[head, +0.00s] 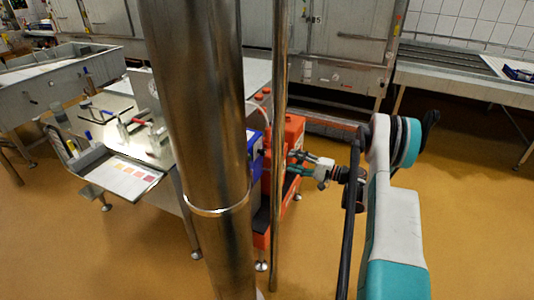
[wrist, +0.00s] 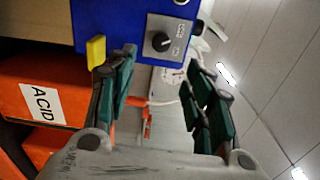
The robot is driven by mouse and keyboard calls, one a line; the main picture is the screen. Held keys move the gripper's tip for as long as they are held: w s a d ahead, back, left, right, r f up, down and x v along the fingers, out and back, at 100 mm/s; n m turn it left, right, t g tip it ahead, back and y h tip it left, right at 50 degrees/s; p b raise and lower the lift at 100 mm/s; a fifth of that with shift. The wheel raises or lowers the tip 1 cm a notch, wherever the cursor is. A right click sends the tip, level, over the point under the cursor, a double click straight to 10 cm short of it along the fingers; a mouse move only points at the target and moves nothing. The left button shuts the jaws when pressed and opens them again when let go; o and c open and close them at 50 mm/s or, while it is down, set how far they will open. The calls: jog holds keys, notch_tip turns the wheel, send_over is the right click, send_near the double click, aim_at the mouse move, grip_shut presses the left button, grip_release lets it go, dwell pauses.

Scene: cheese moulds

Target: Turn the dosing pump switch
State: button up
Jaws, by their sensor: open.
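The dosing pump is a blue box; it shows at the top of the wrist view (wrist: 105,22) and partly behind a steel column in the head view (head: 254,158). Its switch is a round black knob (wrist: 161,42) on a grey dial panel with white marks. My gripper (wrist: 158,66) is open, with green-padded fingers on either side of the picture. The knob appears just beyond the fingertips, between them, and nothing is held. In the head view my gripper (head: 294,163) points left at the pump and orange containers. The knob is hidden there.
An orange container (wrist: 20,92) with an ACID label lies left of the fingers. A yellow piece (wrist: 96,52) sits beside the pump, close to the left finger. A steel column (head: 200,130) and thin pole (head: 278,120) stand in front. Floor at right is clear.

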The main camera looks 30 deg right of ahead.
aim_at(265, 153)
jog(key=w+a+n, duration=0.2)
jog(key=w+n, duration=0.1)
jog(key=n, duration=0.3)
jog(key=w+a+n, duration=0.2)
jog(key=n, duration=0.5)
jog(key=w+a+n+b, duration=0.1)
jog(key=w+a+n, duration=0.2)
jog(key=n, duration=0.3)
jog(key=shift+w+n+t+h, duration=0.3)
jog(key=shift+w+n+h, duration=0.05)
jog(key=shift+n+h, duration=0.05)
jog(key=shift+w+a, duration=0.3)
jog(key=shift+w, duration=0.25)
jog(key=shift+c, duration=0.4)
jog(key=c, duration=1)
